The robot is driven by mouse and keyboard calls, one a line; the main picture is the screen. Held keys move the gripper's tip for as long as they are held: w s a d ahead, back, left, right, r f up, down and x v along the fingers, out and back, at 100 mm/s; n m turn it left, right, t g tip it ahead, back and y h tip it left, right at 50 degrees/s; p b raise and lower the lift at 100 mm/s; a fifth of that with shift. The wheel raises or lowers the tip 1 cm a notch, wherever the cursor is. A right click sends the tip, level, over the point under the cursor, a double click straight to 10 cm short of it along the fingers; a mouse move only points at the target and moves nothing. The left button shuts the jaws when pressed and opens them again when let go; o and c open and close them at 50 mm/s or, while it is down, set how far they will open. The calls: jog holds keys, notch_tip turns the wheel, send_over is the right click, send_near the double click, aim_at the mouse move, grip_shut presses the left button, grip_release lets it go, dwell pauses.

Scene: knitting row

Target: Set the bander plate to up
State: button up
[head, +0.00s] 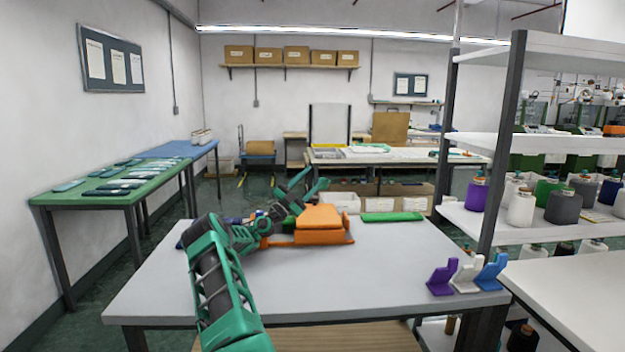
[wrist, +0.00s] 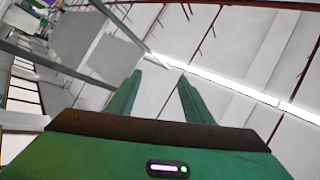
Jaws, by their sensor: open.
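An orange device (head: 322,228), which looks like the bander, sits on the grey table (head: 395,265) in the head view. A thick orange plate lies low on its base, roughly flat. My arm hides part of the device's left side. My gripper (head: 317,177) is above and slightly behind or over the device, its fingers pointing up and to the right. I cannot tell the exact depth between them. In the wrist view my gripper (wrist: 160,76) is open, with two green fingers apart and nothing between them. That view faces the ceiling, and the device is not in it.
Purple, white and blue brackets (head: 467,275) stand at the table's right front corner. A green flat block (head: 392,217) and a white bin (head: 344,203) are at the back. A shelf with yarn cones (head: 522,208) rises at the right. The table's front middle is clear.

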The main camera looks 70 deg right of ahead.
jog(key=w+a, duration=0.6)
jog(key=a, duration=0.2)
jog(key=shift+a, duration=0.2)
dwell(0.3)
